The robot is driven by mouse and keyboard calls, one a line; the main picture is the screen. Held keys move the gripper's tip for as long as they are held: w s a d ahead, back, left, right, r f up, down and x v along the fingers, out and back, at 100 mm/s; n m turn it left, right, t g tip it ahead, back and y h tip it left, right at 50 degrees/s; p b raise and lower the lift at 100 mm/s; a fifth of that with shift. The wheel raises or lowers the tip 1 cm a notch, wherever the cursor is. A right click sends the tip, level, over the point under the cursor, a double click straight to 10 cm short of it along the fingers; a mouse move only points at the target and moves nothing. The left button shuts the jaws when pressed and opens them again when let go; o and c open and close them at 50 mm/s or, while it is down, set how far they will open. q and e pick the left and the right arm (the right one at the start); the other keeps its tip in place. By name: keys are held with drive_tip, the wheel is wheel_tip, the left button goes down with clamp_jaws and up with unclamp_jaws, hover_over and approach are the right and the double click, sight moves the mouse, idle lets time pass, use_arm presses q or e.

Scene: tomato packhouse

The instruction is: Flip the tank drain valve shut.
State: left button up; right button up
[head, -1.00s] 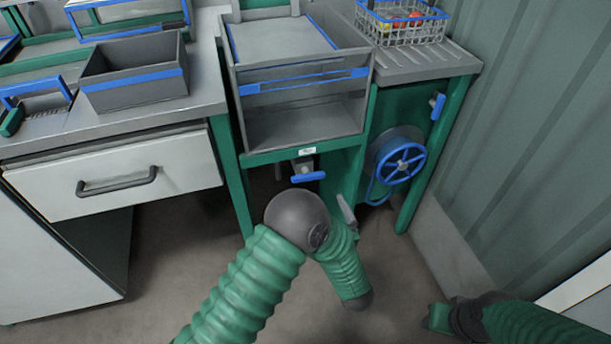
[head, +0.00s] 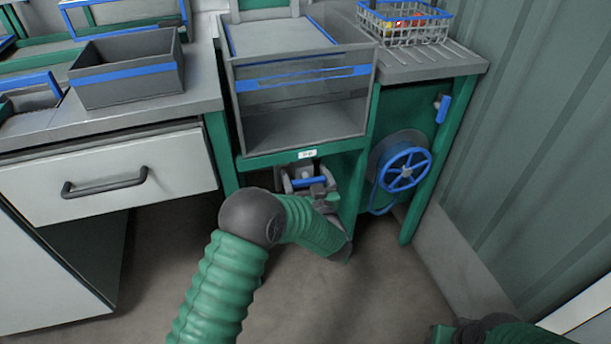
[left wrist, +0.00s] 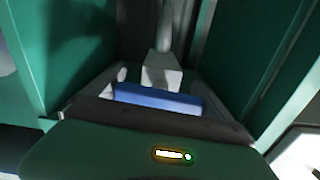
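The tank drain valve has a blue bar handle (head: 309,182) under the front of the grey tank (head: 305,128). The handle lies crosswise, roughly level. My left gripper (head: 307,180) is at the valve, its fingers apart to either side of the handle. In the left wrist view the blue handle (left wrist: 158,99) lies across the space between the fingers, below a pale valve body (left wrist: 161,72). I cannot tell whether a finger touches it. My right arm (head: 490,330) shows only at the bottom right edge; its gripper is too cut off to read.
A blue handwheel (head: 405,169) and a small blue lever (head: 442,108) are on the green frame to the right. A white drawer (head: 110,170) stands left. A wire basket (head: 404,25) holds tomatoes above. Green legs flank the valve; the floor in front is clear.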

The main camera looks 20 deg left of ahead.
use_arm(q)
drive_tip(key=c, duration=0.9)
drive_tip(key=shift+n+p, duration=0.45)
drive_tip(key=shift+n, duration=0.05)
drive_tip(key=shift+f, duration=0.1)
drive_tip(key=o, duration=1.1)
